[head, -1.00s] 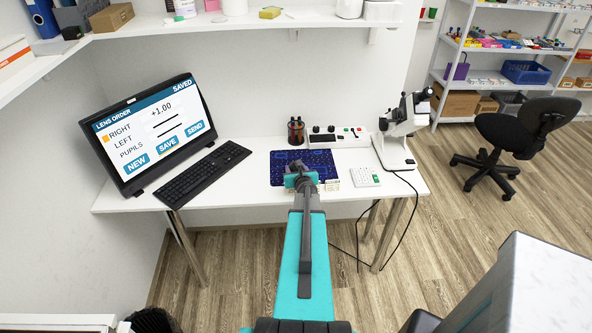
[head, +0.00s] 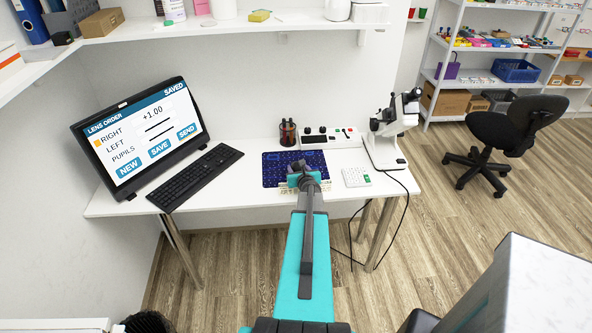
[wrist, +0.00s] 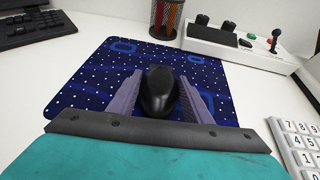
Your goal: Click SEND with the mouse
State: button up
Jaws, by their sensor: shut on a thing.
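The black mouse (wrist: 158,92) lies on the dark blue dotted mouse mat (wrist: 95,80). My gripper (wrist: 160,80) is shut on it, with one grey finger along each side. In the head view, my gripper (head: 304,172) is over the front right part of the mat (head: 275,170), and the mouse is mostly hidden there. The monitor (head: 140,135) stands at the left of the desk and shows a lens order page. SEND (head: 187,131) is the right one of three blue buttons, beside SAVE (head: 160,149). SAVED shows at the top right. I cannot make out a pointer.
A black keyboard (head: 195,177) lies left of the mat. A pen holder (head: 288,132) and a white control box (head: 330,138) stand behind it. A white keypad (head: 356,177) lies close on the right. A white microscope-like device (head: 385,145) stands further right.

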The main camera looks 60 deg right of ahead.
jog(key=shift+s+d, duration=0.1)
dwell(0.3)
jog(key=o, duration=1.2)
jog(key=shift+c, duration=0.2)
jog(key=shift+s, duration=0.1)
jog(key=shift+b+v, duration=1.1)
jog(key=shift+v, duration=4.3)
jog(key=shift+p+v, duration=0.5)
jog(key=shift+v, duration=0.4)
jog(key=shift+s+a+r, duration=0.3)
jog(key=shift+a, duration=0.1)
